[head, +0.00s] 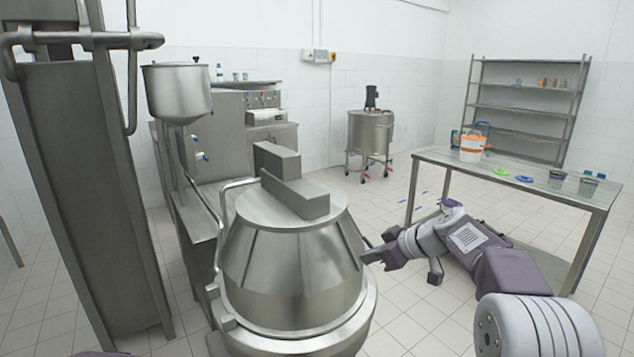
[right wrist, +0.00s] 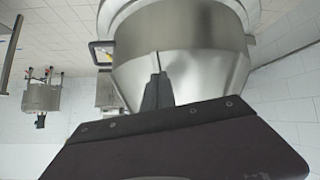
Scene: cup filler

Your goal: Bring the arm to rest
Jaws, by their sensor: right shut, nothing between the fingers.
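My right arm comes in from the right in the head view. Its gripper (head: 371,254) is shut and empty, close to the right side of a large steel mixing vessel (head: 290,262). I cannot tell whether the fingertips touch the vessel. In the right wrist view, the shut fingers (right wrist: 157,92) point toward the vessel (right wrist: 190,50), which fills the upper middle. My left gripper is not in view; a dark piece at the bottom left edge of the head view is too small to tell.
A steel table (head: 560,193) at the right holds a white and orange bucket (head: 471,148), colored lids and cups. A shelf rack (head: 525,108) stands behind it. A wheeled tank (head: 370,132) is at the back. A filler machine with a hopper (head: 178,92) stands left.

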